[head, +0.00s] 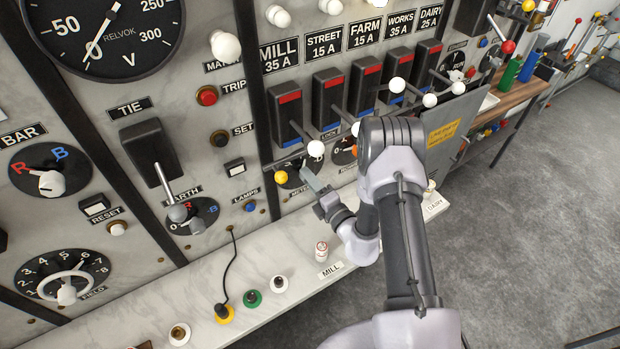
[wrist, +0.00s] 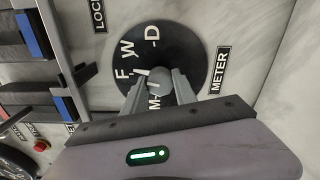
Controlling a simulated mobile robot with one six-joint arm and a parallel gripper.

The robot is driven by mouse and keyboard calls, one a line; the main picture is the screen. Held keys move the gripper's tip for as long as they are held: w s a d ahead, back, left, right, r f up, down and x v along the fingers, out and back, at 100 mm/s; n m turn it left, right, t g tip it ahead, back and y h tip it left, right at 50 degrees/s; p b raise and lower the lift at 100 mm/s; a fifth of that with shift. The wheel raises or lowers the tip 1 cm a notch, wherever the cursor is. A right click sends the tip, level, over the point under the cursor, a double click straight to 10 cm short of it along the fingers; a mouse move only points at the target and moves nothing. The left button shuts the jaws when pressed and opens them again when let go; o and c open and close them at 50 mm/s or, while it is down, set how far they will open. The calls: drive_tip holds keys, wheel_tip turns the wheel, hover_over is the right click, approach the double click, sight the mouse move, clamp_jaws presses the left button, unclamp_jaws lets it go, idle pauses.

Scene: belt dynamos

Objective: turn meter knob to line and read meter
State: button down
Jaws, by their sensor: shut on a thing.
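The meter knob (wrist: 160,80) is a grey knob on a round black dial (wrist: 180,45) with white letters, among them F, W, D and M. A METER label (wrist: 220,70) is beside it in the wrist view. My gripper (wrist: 157,84) has its fingers on both sides of the knob and is shut on it. In the head view my gripper (head: 312,180) is at the panel, partly covering the dial. A large black voltmeter (head: 105,30) is at the upper left, cut off by the frame.
Several black switches with white-ball levers (head: 328,95) stand close above my gripper. Below is a white ledge (head: 300,290) with coloured sockets, a plug with a black cord (head: 224,313) and a small object near the MILL label (head: 322,250). Grey floor (head: 530,230) is open at right.

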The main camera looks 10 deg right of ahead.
drive_tip(key=m, duration=0.5)
drive_tip(key=shift+p, duration=0.4)
drive_tip(key=shift+m, duration=0.3)
drive_tip(key=c, duration=1)
unclamp_jaws()
drive_tip(key=b+v, duration=0.1)
drive_tip(key=v, duration=1.6)
drive_tip(key=shift+s, duration=0.2)
